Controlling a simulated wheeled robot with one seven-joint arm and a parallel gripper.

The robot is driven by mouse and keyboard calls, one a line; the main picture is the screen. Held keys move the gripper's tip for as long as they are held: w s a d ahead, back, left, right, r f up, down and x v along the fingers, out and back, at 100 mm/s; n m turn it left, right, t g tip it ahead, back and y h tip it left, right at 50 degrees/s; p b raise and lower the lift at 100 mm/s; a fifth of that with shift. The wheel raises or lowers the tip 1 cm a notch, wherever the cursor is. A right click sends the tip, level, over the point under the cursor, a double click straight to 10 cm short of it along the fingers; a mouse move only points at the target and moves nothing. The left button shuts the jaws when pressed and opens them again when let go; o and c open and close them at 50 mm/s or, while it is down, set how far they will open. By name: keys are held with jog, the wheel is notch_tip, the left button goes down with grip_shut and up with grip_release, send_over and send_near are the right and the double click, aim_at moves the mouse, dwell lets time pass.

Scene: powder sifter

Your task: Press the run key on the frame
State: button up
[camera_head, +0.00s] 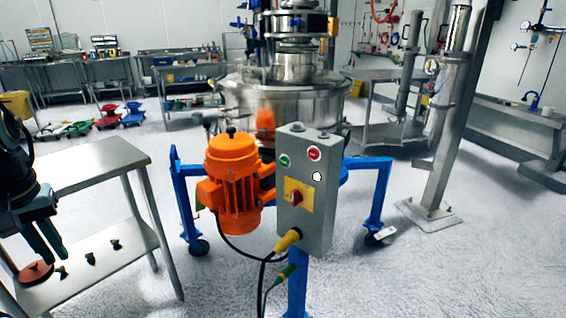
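A grey control box (305,205) stands upright on the blue wheeled frame (297,285) of the sifter, in the middle of the head view. Its front carries a green button (285,160) at upper left and a red button (314,154) at upper right. A white round knob or light (317,176) sits below the red one. A red rotary switch (297,197) sits on a yellow plate. Button labels are too small to read. My gripper (48,245) is at the far left, pointing down, well apart from the box. Its finger gap is unclear.
An orange motor (233,175) stands just left of the box. Cables hang from the box's underside. A steel table (95,160) with a lower shelf stands at left, near my gripper. A steel column (442,120) rises at right. The floor in front right is clear.

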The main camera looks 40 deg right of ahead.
grip_shut()
dwell(0.4)
dwell(0.4)
